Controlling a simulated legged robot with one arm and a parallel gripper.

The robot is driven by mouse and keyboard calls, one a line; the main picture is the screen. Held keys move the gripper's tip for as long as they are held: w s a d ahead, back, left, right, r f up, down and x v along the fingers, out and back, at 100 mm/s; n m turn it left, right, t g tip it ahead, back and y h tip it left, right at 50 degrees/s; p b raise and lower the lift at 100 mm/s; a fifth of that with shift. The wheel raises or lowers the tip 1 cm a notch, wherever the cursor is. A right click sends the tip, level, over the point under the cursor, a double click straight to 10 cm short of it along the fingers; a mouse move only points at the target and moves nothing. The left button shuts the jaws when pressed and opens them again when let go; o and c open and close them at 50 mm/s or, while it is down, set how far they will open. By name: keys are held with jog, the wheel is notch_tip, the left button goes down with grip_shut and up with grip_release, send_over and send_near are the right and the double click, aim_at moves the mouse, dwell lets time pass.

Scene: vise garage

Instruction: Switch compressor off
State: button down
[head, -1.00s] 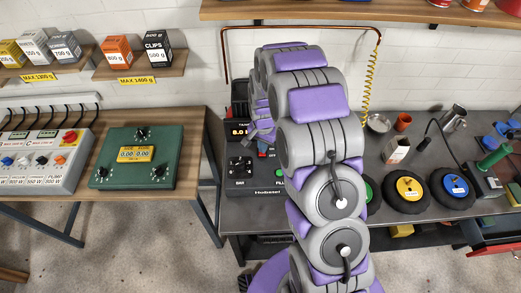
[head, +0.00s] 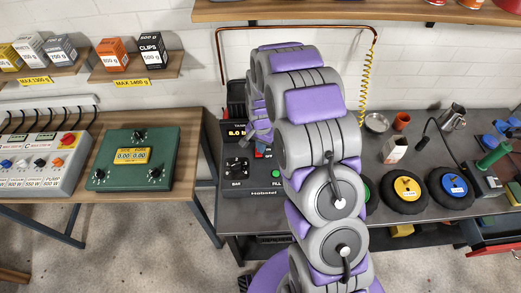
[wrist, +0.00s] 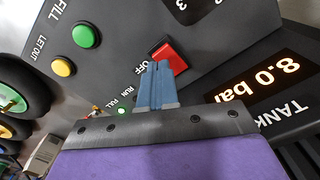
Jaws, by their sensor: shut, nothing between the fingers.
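The compressor's dark control panel (head: 250,190) sits on the bench, left of my arm, with a lit tank display (head: 236,130). In the wrist view the display (wrist: 272,80) reads 8.0 bar. A red switch (wrist: 173,55) beside the OFF label lies just beyond my fingertips. A small lit green lamp (wrist: 122,111) is by the RUN label. My gripper (wrist: 159,66) is shut and empty, its blue fingers overlapping the switch's near edge in the picture. I cannot tell whether they touch it. In the head view my gripper (head: 252,142) is over the panel, partly hidden by my arm.
A green FILL button (wrist: 86,35) and a yellow LET OUT button (wrist: 63,68) are on the same panel. A green box (head: 135,160) lies on the left table. A copper pipe (head: 290,28) runs along the wall.

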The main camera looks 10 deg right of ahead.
jog(key=shift+a+f, duration=0.25)
jog(key=shift+a, duration=0.65)
jog(key=shift+d+f, duration=0.25)
jog(key=shift+d, duration=0.5)
jog(key=shift+a+f, duration=0.3)
jog(key=shift+a, duration=0.3)
jog(key=shift+d, duration=0.3)
jog(key=shift+r, duration=0.15)
jog(key=shift+r+p, duration=0.6)
jog(key=shift+r, duration=1.2)
jog(key=shift+r+p, duration=0.45)
jog(key=shift+r, duration=1.1)
